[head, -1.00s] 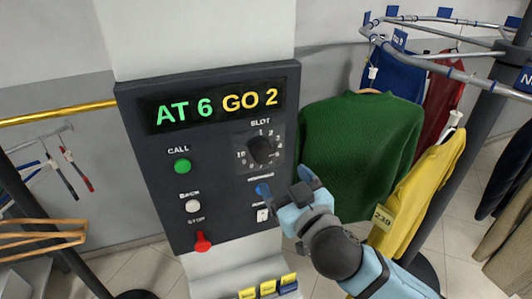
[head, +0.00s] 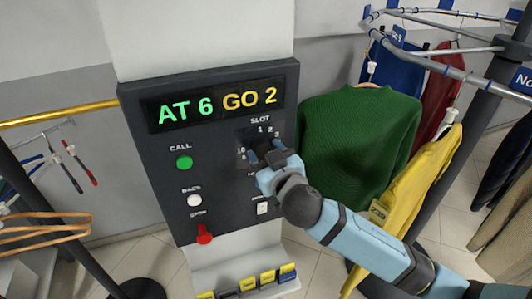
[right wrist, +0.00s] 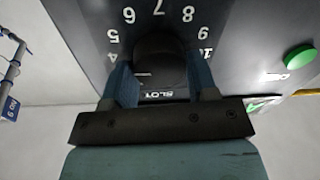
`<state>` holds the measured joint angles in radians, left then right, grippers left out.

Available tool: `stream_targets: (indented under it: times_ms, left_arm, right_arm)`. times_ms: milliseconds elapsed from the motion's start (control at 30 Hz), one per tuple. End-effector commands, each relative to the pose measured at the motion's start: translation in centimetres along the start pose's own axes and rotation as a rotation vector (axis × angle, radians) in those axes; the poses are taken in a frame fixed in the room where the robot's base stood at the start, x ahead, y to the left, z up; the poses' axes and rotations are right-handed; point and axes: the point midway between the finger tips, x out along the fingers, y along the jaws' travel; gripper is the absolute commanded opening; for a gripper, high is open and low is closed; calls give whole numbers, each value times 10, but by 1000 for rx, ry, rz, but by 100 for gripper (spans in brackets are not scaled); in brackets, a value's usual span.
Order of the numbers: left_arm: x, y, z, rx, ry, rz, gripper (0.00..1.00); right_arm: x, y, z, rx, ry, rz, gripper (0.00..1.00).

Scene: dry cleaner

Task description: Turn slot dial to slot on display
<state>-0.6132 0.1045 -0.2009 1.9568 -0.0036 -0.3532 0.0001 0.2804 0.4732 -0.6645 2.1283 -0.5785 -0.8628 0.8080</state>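The dark control panel (head: 160,150) has a lit display (head: 215,105) reading "AT 6 GO 2" in green and yellow. The black slot dial (right wrist: 158,58) shows in the right wrist view inside a ring of white numbers, with the "SLOT" label beside it. My right gripper (head: 265,152) is at the dial and hides most of it in the head view. In the right wrist view its two blue fingers (right wrist: 160,75) are apart, one on each side of the dial. I cannot tell whether they touch it. My left gripper is not in view.
The panel also has a green call button (head: 184,162), a white button (head: 194,200), a red stop knob (head: 204,234) and a white switch (head: 262,208). A green sweater (head: 355,135) and a yellow garment (head: 425,180) hang close on the right, by my right arm.

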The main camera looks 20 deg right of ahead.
Motion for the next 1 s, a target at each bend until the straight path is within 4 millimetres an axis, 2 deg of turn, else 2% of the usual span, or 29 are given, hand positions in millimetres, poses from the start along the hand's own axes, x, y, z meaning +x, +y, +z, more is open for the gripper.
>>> stream_targets:
  times_ms: [33,100,367,567,1000]
  left_arm:
    - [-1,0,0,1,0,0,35]
    - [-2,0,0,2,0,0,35]
    - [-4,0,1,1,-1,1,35]
    - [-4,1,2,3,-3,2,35]
    - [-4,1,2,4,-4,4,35]
  right_arm:
    - [0,0,0,0,0,0,41]
    - [0,0,0,0,0,0,29]
    - [0,0,0,-17,-2,-1,29]
    - [0,-1,0,-98,-8,-2,29]
    - [0,-1,0,-478,-37,-7,29]
